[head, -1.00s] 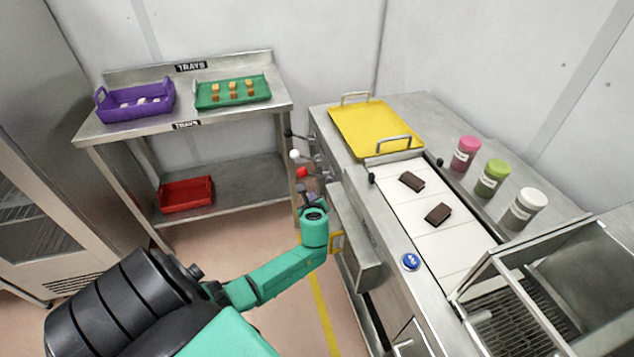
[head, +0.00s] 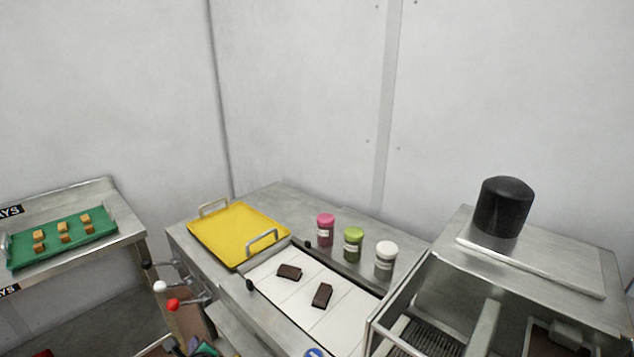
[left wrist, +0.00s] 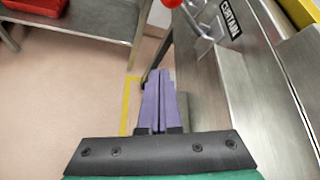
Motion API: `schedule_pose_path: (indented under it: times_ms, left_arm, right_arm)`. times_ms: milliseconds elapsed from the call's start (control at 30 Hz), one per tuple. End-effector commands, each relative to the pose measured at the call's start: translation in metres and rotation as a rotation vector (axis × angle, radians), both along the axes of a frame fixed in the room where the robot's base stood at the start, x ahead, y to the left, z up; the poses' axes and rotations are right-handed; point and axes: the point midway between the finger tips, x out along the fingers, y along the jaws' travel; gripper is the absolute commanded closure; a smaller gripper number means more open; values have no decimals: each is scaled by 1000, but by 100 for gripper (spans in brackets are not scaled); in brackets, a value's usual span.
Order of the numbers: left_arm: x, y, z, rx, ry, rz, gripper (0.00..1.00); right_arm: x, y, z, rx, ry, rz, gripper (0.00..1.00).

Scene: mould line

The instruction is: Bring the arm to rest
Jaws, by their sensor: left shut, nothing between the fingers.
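My left gripper (left wrist: 159,78) shows in the left wrist view with its two purple fingers together and nothing between them. It points down past the steel front of the line, above the floor with its yellow stripe. In the head view only a small part of the left gripper (head: 200,349) shows at the bottom edge, below the levers. The rest of the left arm is out of that picture. My right gripper is in neither view.
Levers with white and red knobs (head: 173,305) stick out close above the gripper. The line carries a yellow tray (head: 238,234), two dark bars (head: 289,272) and three jars (head: 354,244). A steel table with a green tray (head: 62,239) stands left.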

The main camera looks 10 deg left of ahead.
Motion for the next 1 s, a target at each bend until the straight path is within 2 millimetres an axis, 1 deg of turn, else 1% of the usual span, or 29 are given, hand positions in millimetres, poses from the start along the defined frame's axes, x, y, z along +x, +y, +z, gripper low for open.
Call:
schedule_pose_path:
  times_ms: [33,67,100,133,167,200,267,300,367,400,467,500,600,633,700,767,1000]
  left_arm:
    - [-10,-2,-28,-72,19,26,100]
    - [-18,-4,-47,-132,28,49,100]
    - [-32,-7,-77,-225,39,92,100]
    - [-45,-11,-100,-302,48,134,100]
    - [-60,-15,-125,-383,57,183,100]
    - [-82,-21,-156,-491,66,260,100]
    - [-118,-33,-199,-647,75,391,100]
    - [-145,-41,-225,-743,79,491,100]
    - [-189,-55,-260,-880,75,659,100]
    - [-220,-65,-280,-962,68,783,100]
    - [-266,-80,-305,-1065,48,973,100]
    - [-294,-88,-317,-1118,28,1093,100]
    - [-346,-104,-334,-1197,-24,1331,100]
    - [-357,-107,-336,-1209,-37,1380,100]
    - [-370,-111,-339,-1226,-59,1448,100]
    - [-373,-112,-340,-1231,-66,1466,100]
    - [-372,-111,-340,-1229,-66,1463,100]
  right_arm:
    - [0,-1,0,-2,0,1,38]
    - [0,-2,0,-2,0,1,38]
    - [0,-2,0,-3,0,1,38]
    - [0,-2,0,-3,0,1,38]
    - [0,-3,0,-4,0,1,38]
    - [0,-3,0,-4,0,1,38]
    - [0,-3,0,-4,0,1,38]
    - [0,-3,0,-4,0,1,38]
    - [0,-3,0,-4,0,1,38]
    - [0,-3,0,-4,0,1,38]
    - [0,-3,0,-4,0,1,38]
    - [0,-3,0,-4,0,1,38]
    - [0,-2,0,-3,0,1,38]
    - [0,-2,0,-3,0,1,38]
    - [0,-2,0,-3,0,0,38]
    - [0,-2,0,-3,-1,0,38]
    - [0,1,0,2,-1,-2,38]
